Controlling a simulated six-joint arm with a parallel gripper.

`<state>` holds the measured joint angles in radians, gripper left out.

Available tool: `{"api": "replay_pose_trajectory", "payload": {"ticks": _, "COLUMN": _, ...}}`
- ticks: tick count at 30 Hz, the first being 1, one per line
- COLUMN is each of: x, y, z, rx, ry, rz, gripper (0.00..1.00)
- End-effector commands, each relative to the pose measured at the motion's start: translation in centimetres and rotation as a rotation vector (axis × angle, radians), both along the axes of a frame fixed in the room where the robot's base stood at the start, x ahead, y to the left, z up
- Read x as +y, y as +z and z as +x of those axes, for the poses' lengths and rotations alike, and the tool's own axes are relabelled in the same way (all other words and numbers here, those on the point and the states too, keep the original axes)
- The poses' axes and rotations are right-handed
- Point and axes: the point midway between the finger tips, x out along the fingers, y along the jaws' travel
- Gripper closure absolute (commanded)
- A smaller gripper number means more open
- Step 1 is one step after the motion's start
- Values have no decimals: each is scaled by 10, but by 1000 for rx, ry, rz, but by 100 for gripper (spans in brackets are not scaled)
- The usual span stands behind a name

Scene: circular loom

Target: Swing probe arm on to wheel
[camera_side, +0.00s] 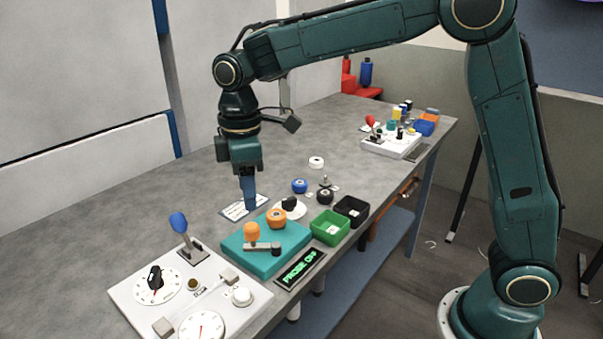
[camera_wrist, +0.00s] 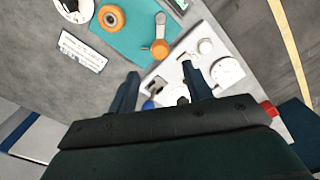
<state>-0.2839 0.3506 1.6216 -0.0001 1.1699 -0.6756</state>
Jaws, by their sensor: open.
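The probe arm (camera_side: 263,246) is a pale bar with an orange knob (camera_side: 251,230) at its left end, on the front part of a teal block (camera_side: 237,244). The orange wheel (camera_side: 276,217) sits farther back on the block, apart from the bar. A display (camera_side: 300,269) in front reads "PROBE OFF". My gripper (camera_side: 250,207) points down, open and empty, behind the block near a white label card. In the wrist view, the probe arm's orange knob (camera_wrist: 160,48) is just beyond my fingertips (camera_wrist: 160,70), and the wheel (camera_wrist: 110,17) is up and left.
A white panel (camera_side: 215,270) with dials, a slider and a blue-handled lever (camera_side: 180,224) is at the front left. Green (camera_side: 330,228) and black (camera_side: 352,210) bins stand to the right. A blue roller (camera_side: 299,186) is behind. The table at the back left is clear.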

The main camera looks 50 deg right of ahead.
Motion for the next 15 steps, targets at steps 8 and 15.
{"api": "replay_pose_trajectory", "payload": {"ticks": 8, "x": 0, "y": -44, "z": -1, "rx": 3, "ry": 0, "rz": 0, "gripper": 50}}
{"api": "replay_pose_trajectory", "payload": {"ticks": 15, "x": 0, "y": -73, "z": 0, "rx": 1, "ry": 0, "rz": 0, "gripper": 50}}
